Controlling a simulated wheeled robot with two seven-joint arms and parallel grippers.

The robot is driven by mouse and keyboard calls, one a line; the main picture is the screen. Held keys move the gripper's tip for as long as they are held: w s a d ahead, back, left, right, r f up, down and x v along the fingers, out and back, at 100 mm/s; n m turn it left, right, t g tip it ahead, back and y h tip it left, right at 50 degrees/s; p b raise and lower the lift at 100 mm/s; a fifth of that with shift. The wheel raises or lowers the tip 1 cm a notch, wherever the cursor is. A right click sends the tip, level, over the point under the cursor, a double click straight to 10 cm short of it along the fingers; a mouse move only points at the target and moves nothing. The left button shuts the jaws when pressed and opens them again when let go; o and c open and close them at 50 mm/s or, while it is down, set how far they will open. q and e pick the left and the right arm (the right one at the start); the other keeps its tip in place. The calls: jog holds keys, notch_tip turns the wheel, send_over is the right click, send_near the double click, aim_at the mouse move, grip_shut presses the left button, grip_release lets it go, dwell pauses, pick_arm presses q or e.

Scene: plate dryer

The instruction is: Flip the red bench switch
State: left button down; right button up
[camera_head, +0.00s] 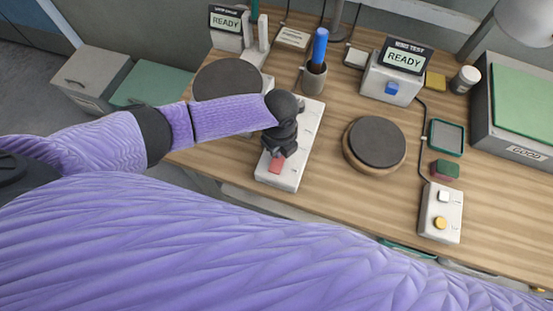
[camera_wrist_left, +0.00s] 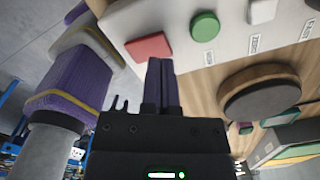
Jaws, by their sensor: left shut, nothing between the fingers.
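The red switch (camera_head: 276,164) sits at the near end of a white switch panel (camera_head: 311,125) on the wooden bench. It also shows in the left wrist view as a red block (camera_wrist_left: 150,47) beside a green button (camera_wrist_left: 204,26) and a white switch (camera_wrist_left: 262,10). My left gripper (camera_head: 277,152) is over the near part of the panel, just behind the red switch, and hides the middle of the panel. In the left wrist view its fingers (camera_wrist_left: 161,65) are shut and empty, close to the red switch. Whether they touch it I cannot tell. My right gripper is not in view.
A dark round pad (camera_head: 375,140) lies right of the panel. A holder (camera_head: 314,77) with a blue-handled tool stands behind it. A small box with a yellow button (camera_head: 440,222) and a tester with a blue button (camera_head: 392,88) stand further right.

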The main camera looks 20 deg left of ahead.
pick_arm(q)
jog(key=shift+f, duration=0.1)
dwell(0.6)
jog(key=shift+f+b, duration=0.25)
jog(key=shift+b, duration=0.05)
jog(key=shift+f+b, duration=0.3)
jog(key=shift+f, duration=0.1)
jog(key=shift+f, duration=0.2)
jog(key=shift+f+b, duration=0.3)
jog(key=shift+b, duration=0.05)
dwell(0.4)
notch_tip(320, 180, up, 7)
jog(key=p, duration=0.7)
jog(key=shift+r, duration=0.15)
